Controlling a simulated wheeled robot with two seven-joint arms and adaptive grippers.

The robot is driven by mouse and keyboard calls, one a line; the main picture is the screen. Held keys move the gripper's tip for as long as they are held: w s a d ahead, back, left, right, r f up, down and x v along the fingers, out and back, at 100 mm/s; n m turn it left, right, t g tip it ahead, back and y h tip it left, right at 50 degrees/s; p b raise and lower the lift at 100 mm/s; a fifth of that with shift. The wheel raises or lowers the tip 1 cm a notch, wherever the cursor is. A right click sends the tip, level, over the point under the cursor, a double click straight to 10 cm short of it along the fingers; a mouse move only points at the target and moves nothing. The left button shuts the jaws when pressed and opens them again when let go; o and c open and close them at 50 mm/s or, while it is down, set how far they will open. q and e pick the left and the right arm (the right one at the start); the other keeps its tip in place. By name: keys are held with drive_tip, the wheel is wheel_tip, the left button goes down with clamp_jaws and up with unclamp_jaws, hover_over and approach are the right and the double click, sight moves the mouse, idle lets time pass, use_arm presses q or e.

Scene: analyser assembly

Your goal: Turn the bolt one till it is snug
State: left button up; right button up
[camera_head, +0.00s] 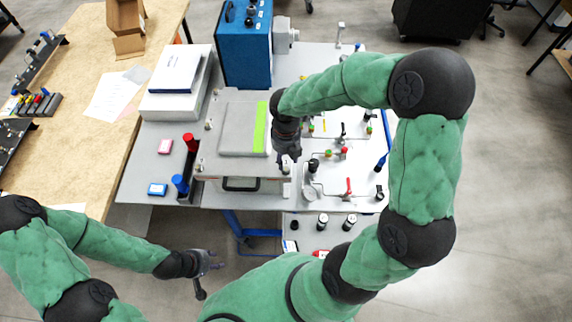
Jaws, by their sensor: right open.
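My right gripper (290,156) points down over the grey table, between the grey case with a green stripe (235,128) and the white board with small fittings (335,185). Its fingers look apart, and I see nothing held between them. A bolt cannot be made out under or near it; the parts there are too small, and the gripper and arm cover some of them. My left gripper (208,276) hangs low over the floor, in front of the table and away from everything on it. Its fingers are too small to tell open from shut.
A blue box unit (245,45) stands at the back of the table, with white boxes (178,85) to its left. Red and blue capped bottles (180,184) stand at the front left. A wooden bench (75,130) runs along the left.

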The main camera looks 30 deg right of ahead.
sight(286, 168)
wheel_tip(286, 168, down, 6)
drive_tip(key=shift+r+b, duration=0.1)
drive_tip(key=shift+b, duration=0.2)
clamp_jaws()
